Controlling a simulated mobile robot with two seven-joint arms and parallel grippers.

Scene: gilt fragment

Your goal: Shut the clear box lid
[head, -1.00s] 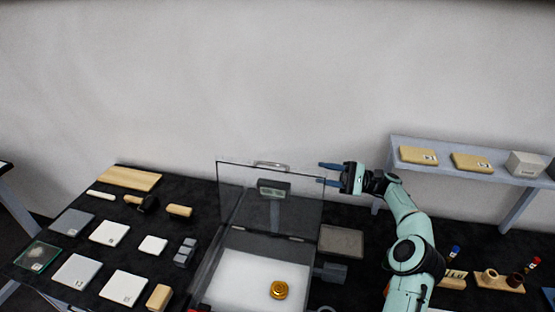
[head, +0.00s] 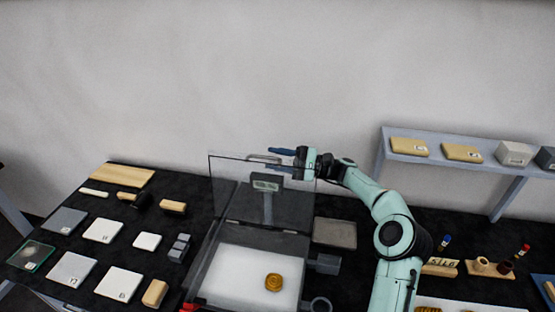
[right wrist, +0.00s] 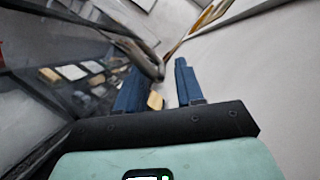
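The clear lid (head: 225,170) stands upright, open, at the back edge of the box (head: 205,270). A handle (head: 262,157) sits on its top edge. A round gold piece (head: 273,283) lies on the box's white floor. My right gripper (head: 275,160) is open at the lid's top edge, its blue fingers pointing left, one above and one below handle height. In the right wrist view the open fingers (right wrist: 158,85) show a curved bar, apparently the handle (right wrist: 148,62), just ahead between them. I cannot tell whether they touch it. My left gripper is out of view.
A small display (head: 267,184) shows through the lid. White tiles (head: 104,229), wooden blocks and tools lie on the dark table left of the box. A grey tray (head: 335,233) lies to its right. A shelf (head: 455,161) with several boxes stands at the right.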

